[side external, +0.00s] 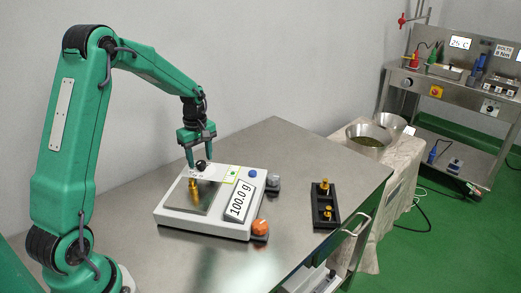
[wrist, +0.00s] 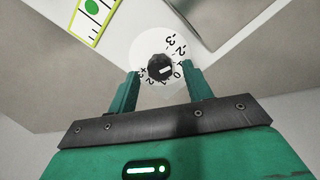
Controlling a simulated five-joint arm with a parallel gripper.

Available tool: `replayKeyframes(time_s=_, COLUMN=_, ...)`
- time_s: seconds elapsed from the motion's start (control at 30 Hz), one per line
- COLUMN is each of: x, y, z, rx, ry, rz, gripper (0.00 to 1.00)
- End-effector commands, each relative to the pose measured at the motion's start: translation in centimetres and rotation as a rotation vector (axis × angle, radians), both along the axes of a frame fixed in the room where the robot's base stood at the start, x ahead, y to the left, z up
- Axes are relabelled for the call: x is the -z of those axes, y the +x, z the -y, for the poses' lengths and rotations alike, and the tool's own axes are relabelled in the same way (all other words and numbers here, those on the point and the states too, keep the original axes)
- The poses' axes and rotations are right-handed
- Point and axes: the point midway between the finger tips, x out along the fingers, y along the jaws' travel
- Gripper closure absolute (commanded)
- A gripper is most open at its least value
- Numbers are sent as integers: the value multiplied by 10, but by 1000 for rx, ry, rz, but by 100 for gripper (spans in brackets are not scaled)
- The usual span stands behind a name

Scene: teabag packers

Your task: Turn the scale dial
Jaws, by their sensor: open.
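The scale (side external: 180,218) is a white box on the steel table, with a display reading 100.0 g. Its dial is a small black knob (wrist: 160,67) with a white mark, on a pale round face printed with numbers, in the wrist view. The dial also shows near the back left of the scale in the side view (side external: 202,165). My gripper (wrist: 161,76) is open, with one finger at each side of the knob and gaps between. It points down over the dial in the side view (side external: 198,162). I cannot tell the exact number the mark points to.
A brass weight (side external: 194,190) stands on the scale's plate (side external: 205,203). An orange knob (side external: 260,228) and a grey knob (side external: 273,181) are at the scale's right side. A black rack (side external: 325,215) with brass weights stands further right. The table between is clear.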

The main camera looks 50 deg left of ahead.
Motion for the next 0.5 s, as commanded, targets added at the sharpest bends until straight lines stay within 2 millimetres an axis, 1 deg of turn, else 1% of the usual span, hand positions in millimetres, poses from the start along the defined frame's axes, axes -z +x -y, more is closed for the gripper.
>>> replayKeyframes(time_s=0.33, x=-45, y=1, z=0, rx=0, ry=2, rz=4, gripper=50)
replayKeyframes(time_s=0.5, x=-61, y=0, z=0, rx=0, ry=1, rz=2, gripper=50)
